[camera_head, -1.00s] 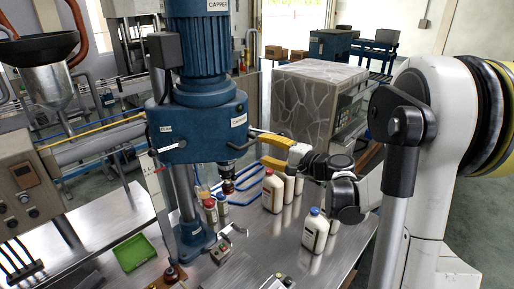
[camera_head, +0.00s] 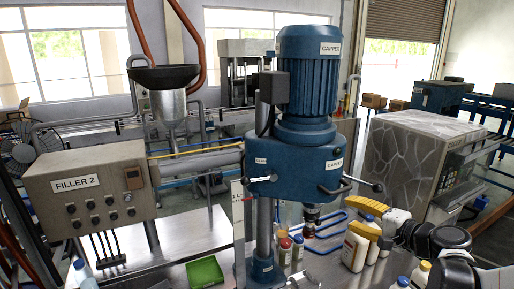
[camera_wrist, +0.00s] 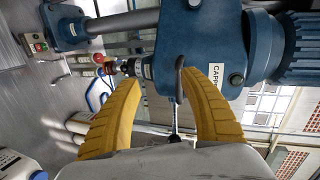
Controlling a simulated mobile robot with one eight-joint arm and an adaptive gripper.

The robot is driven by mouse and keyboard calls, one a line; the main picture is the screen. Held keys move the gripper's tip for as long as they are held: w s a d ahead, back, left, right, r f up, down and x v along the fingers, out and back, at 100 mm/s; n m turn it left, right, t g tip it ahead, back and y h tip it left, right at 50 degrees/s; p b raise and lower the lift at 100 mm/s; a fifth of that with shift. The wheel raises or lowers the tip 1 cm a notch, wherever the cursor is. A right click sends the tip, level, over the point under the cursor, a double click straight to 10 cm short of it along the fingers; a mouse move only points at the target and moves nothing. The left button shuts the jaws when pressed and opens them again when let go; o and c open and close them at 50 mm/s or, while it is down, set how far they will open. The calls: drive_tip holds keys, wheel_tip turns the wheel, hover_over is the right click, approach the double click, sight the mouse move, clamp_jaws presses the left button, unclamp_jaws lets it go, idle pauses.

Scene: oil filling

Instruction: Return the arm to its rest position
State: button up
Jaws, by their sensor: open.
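My gripper (camera_head: 372,217) has two yellow fingers and is just right of the blue capper machine (camera_head: 308,165), above white bottles, in the head view. In the wrist view my gripper (camera_wrist: 160,78) has its fingers spread wide, with no object held. The capper's dark lever (camera_wrist: 178,82) shows between the fingers in that picture; whether it touches them I cannot tell. In the head view the capper's lever (camera_head: 345,187) sticks out to the right, a little above the fingers. My arm reaches in from the lower right, and most of it is out of frame.
A white bottle (camera_head: 354,251) stands below the fingers, with more bottles at the lower right. Two small red-capped bottles (camera_head: 285,250) stand by the capper's post. A green tray (camera_head: 205,272) lies on the metal table. The Filler 2 box (camera_head: 90,195) is left; a stone-patterned machine (camera_head: 420,165) is right.

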drive_tip(key=s+a+f+n+g+h+b, duration=0.2)
drive_tip(key=s+a+f+n+g+b, duration=0.3)
drive_tip(key=s+a+f+b, duration=0.55)
drive_tip(key=s+f+n+g+h+b, duration=0.1)
drive_tip(key=s+f+n+h+b, duration=0.3)
drive_tip(key=s+f, duration=0.9)
drive_tip(key=f+n+b, duration=0.1)
drive_tip(key=n+b, duration=0.2)
drive_tip(key=b, duration=0.1)
drive_tip(key=shift+s+a, duration=0.2)
drive_tip(key=shift+a, duration=0.2)
drive_tip(key=shift+o, duration=0.4)
